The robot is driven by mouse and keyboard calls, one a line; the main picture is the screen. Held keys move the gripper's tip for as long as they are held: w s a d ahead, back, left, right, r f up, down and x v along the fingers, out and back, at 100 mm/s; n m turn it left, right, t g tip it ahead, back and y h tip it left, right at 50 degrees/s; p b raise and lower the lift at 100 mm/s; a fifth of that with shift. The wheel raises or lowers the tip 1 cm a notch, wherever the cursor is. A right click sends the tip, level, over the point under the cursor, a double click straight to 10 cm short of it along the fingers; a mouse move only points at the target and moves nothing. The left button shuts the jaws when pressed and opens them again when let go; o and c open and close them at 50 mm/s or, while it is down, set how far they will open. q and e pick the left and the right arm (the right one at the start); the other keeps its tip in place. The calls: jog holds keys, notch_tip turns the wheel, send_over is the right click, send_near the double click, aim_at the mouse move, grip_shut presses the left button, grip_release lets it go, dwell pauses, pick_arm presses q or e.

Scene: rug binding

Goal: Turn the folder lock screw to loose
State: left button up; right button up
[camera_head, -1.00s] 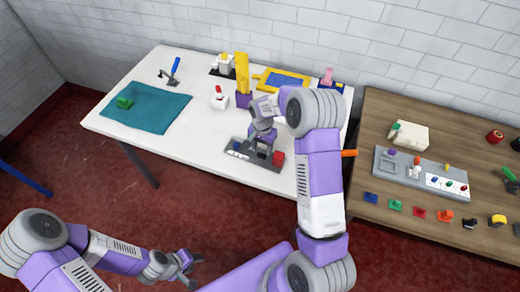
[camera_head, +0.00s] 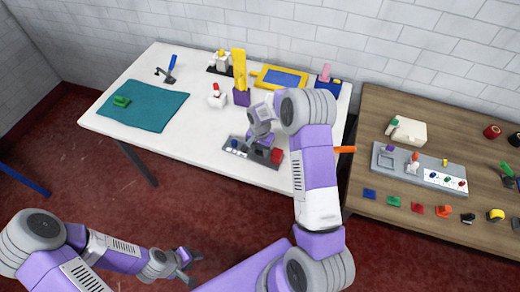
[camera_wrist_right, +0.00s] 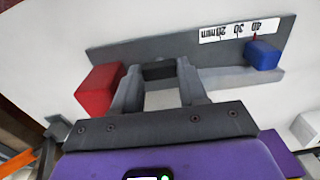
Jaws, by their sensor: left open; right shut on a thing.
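The folder (camera_head: 228,139) is a grey plate near the front edge of the white table. In the right wrist view the folder (camera_wrist_right: 135,52) shows a scale marked 20 mm, 30 and 40, a blue block (camera_wrist_right: 262,56) near the 40 and a red block (camera_wrist_right: 99,89) at the other end. My right gripper (camera_head: 262,143) is over the folder, beside the red block. In the wrist view its fingers (camera_wrist_right: 158,85) are shut on a small dark part (camera_wrist_right: 158,71), perhaps the lock screw; its turned position is unclear. My left gripper (camera_head: 186,268) is open and empty, away from the table.
A teal cloth (camera_head: 145,107) with a green piece lies at the left of the white table (camera_head: 185,150). A white block (camera_head: 217,101), a purple holder (camera_head: 241,97) and a yellow-framed blue panel (camera_head: 283,77) stand behind the folder. A wooden table (camera_head: 365,155) is at right.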

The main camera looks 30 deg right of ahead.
jog(key=n+b, duration=0.1)
jog(key=n, duration=0.2)
jog(key=shift+n, duration=0.3)
jog(key=n, duration=0.3)
jog(key=shift+n+b, duration=0.3)
jog(key=shift+b, duration=0.1)
jog(key=n, duration=0.4)
jog(key=shift+n, duration=0.3)
jog(key=shift+n+b, duration=0.3)
jog(key=shift+n, duration=1.5)
jog(key=o, duration=0.8)
